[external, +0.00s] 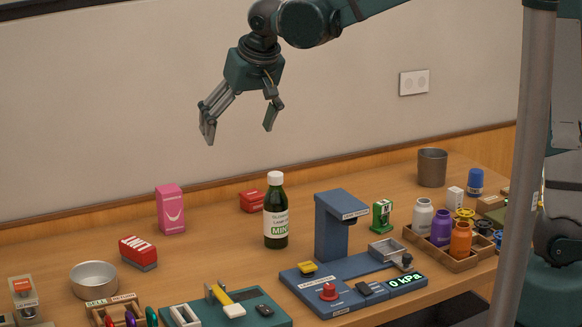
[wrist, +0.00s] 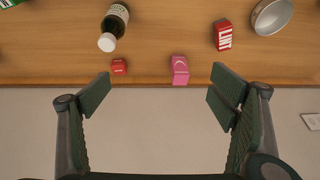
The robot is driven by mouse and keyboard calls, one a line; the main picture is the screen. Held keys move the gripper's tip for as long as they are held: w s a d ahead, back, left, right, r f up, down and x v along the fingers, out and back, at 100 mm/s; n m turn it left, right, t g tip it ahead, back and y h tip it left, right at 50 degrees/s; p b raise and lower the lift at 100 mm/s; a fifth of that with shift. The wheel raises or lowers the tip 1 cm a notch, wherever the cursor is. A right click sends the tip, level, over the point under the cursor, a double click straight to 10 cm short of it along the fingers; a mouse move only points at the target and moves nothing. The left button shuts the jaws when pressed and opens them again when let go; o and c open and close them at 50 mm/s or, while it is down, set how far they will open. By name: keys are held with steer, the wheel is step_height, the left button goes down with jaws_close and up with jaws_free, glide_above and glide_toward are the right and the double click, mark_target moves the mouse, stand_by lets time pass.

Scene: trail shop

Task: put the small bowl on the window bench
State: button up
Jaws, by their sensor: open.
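The small bowl (external: 94,280) is a round metal dish standing on the wooden bench at the left in the external view. It looks empty. In the wrist view the bowl (wrist: 271,15) is at the top right, cut off by the frame edge. My gripper (external: 239,128) is open and empty, high above the back of the bench near the wall. It is up and to the right of the bowl, well apart from it. In the wrist view the fingers (wrist: 160,95) are spread with nothing between them. I cannot tell which surface is the window bench.
A pink box (external: 170,209), a red-and-white box (external: 138,253) and a dark green bottle (external: 276,211) stand near the bowl. A blue leak-test device (external: 340,235) and a wooden tray of bottles (external: 442,262) are to the right. A metal cup (external: 432,168) stands at the back right.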

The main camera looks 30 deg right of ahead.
steer(key=s+d+r, duration=0.1)
steer(key=s+d, duration=0.3)
steer(key=d, duration=0.4)
steer(key=s+d+r+t, duration=0.1)
steer(key=s+d+r, duration=0.15)
steer(key=d, duration=0.45)
steer(key=s+d, duration=0.5)
steer(key=d, duration=0.3)
steer(key=s+d+f, duration=0.2)
steer(key=s+d, duration=0.5)
steer(key=s+d+f+t, duration=0.1)
steer(key=s+d+f, duration=0.1)
steer(key=s+d, duration=0.4)
steer(key=shift+s+d+f+h, duration=0.3)
steer(key=shift+s+d, duration=0.05)
steer(key=shift+s, duration=0.55)
